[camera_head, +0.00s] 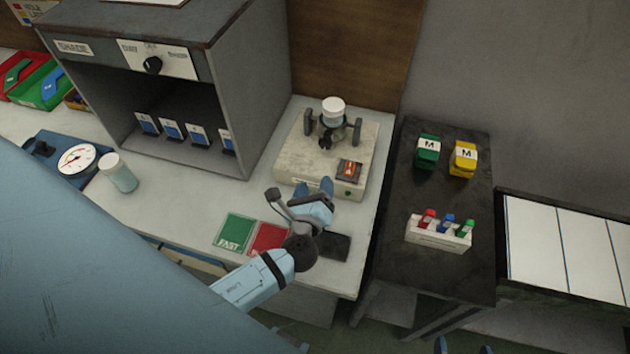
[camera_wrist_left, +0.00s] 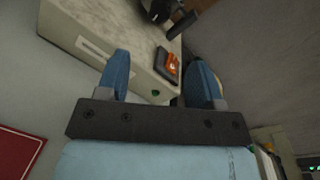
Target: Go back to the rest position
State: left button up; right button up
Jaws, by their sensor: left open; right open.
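My left gripper (camera_head: 322,187) is over the white bench in the head view, just in front of the pale box-shaped machine (camera_head: 348,160). In the left wrist view its two blue fingers (camera_wrist_left: 159,75) are apart, with nothing between them. The machine's front, with a red rocker switch (camera_wrist_left: 167,63) and a green button, lies beyond the fingers. I cannot tell whether a fingertip touches it. My right gripper (camera_head: 464,347) shows only as blue fingertips at the bottom edge of the head view, apart and with nothing seen between them.
A grey cabinet (camera_head: 250,85) stands at the back left. Green (camera_head: 235,233) and red (camera_head: 268,240) cards lie beside my left arm. A dark table (camera_head: 400,220) on the right holds green and yellow M-marked packs and a white rack (camera_head: 438,234). A white jar (camera_head: 118,172) is on the left.

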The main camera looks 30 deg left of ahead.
dwell(0.3)
